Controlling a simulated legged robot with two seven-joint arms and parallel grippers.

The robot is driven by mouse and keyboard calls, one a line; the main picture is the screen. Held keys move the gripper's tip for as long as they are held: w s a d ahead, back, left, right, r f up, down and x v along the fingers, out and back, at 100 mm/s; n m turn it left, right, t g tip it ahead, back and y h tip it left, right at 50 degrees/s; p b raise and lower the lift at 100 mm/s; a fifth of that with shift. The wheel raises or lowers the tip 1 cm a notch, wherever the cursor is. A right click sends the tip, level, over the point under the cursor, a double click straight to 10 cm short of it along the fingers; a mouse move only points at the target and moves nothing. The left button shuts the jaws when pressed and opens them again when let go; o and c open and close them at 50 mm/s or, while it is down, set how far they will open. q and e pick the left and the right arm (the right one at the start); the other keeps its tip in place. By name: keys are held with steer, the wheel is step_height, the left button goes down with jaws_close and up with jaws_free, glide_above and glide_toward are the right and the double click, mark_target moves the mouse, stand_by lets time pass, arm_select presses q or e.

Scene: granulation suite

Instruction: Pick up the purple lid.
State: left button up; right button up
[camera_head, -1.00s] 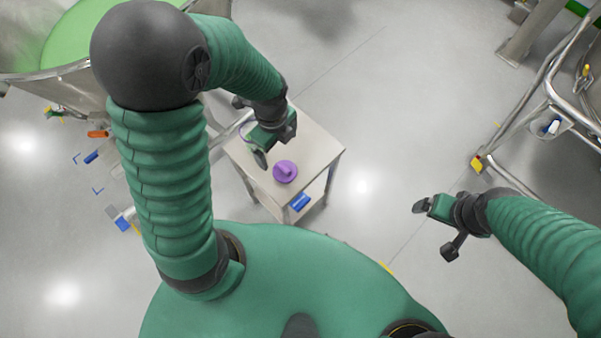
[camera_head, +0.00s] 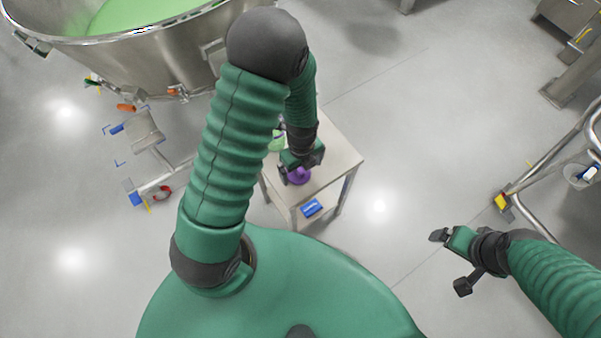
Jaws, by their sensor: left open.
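The purple lid (camera_head: 300,177) lies on top of a small pale table (camera_head: 341,160). My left gripper (camera_head: 296,172) is open and sits right over the lid, its fingers close to the lid's knob. The gripper hides part of the lid, and I cannot tell whether the fingers touch it. My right gripper (camera_head: 437,237) is held out over the floor at the right, away from the table.
A large steel vessel (camera_head: 165,50) with green contents stands at the upper left. A blue item (camera_head: 312,207) is at the table's front side. A green-white item (camera_head: 277,140) shows partly behind my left arm. Steel tube frames stand at the right. The floor between is clear.

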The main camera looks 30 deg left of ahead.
mark_target(300, 170)
arm_select(q)
steer(key=f, duration=0.1)
steer(key=a+f, duration=0.1)
steer(key=f, duration=0.2)
steer(key=shift+w+a+f+b, duration=0.15)
steer(key=shift+w+f+b, duration=0.15)
steer(key=shift+w+b, duration=0.05)
steer(key=shift+a+f, duration=0.1)
steer(key=shift+d, duration=0.25)
steer(key=c, duration=0.3)
steer(key=shift+d+r, duration=0.1)
steer(key=shift+r, duration=0.1)
steer(key=c, duration=1.1)
steer(key=shift+a, duration=0.2)
arm_select(e)
steer(key=shift+a+f, duration=0.35)
steer(key=shift+a, duration=0.15)
